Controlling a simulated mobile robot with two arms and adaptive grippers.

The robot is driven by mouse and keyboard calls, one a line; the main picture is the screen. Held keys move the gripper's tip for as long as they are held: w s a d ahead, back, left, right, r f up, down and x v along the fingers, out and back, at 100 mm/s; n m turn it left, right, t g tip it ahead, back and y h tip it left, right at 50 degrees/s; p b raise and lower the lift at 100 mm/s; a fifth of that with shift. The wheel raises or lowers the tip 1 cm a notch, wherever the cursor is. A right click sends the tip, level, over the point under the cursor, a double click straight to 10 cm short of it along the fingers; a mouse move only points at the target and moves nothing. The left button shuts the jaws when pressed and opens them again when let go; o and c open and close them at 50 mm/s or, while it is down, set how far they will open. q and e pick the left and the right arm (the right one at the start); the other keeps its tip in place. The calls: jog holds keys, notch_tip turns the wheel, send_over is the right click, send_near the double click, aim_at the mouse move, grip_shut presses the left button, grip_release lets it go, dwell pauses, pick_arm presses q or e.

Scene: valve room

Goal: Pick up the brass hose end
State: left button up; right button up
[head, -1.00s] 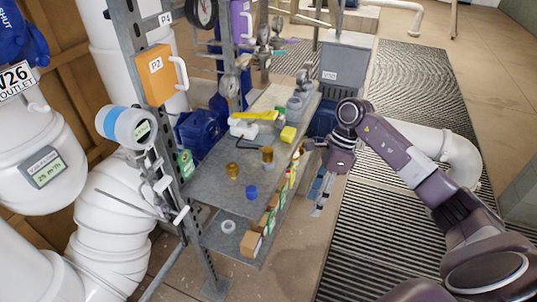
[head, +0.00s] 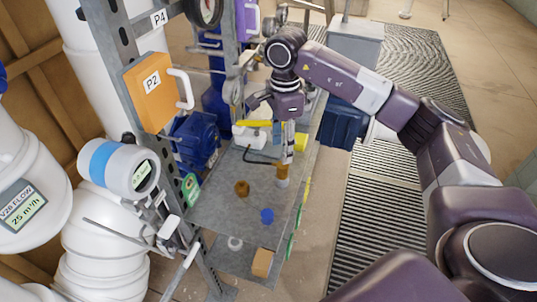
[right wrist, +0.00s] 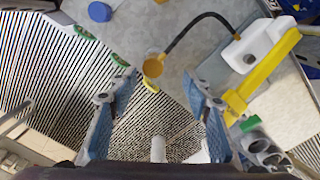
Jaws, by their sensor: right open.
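Two brass-coloured pieces stand on the grey shelf. One is a taller brass cylinder (head: 282,172) near the shelf's right edge; in the right wrist view (right wrist: 153,67) its round end shows from above. The other is a short, squat brass fitting (head: 241,188) further left. My left gripper is out of view.
A cardboard box (head: 262,262) and a white ring (head: 235,243) sit on the lower shelf. An orange P2 box (head: 152,90) hangs on the left post.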

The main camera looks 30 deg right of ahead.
aim_at(282, 165)
jog(key=shift+w+f, duration=0.1)
jog(key=shift+w, duration=0.15)
jog(key=shift+s+f, duration=0.25)
jog(key=shift+s+f+p, duration=0.6)
jog(key=shift+s+f, duration=0.05)
jog(key=shift+s+a+f+p, duration=0.15)
jog(key=shift+f+p, duration=0.25)
jog(key=shift+f, duration=0.2)
jog(key=shift+a+f+p, duration=0.1)
jog(key=shift+f+p, duration=0.3)
jog(key=shift+f, duration=0.2)
jog(key=shift+w+f, duration=0.25)
jog(key=shift+f, duration=1.1)
jog(key=c, duration=1.1)
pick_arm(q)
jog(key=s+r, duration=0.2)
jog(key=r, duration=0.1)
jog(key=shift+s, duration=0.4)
pick_arm(e)
jog(key=shift+r, duration=0.1)
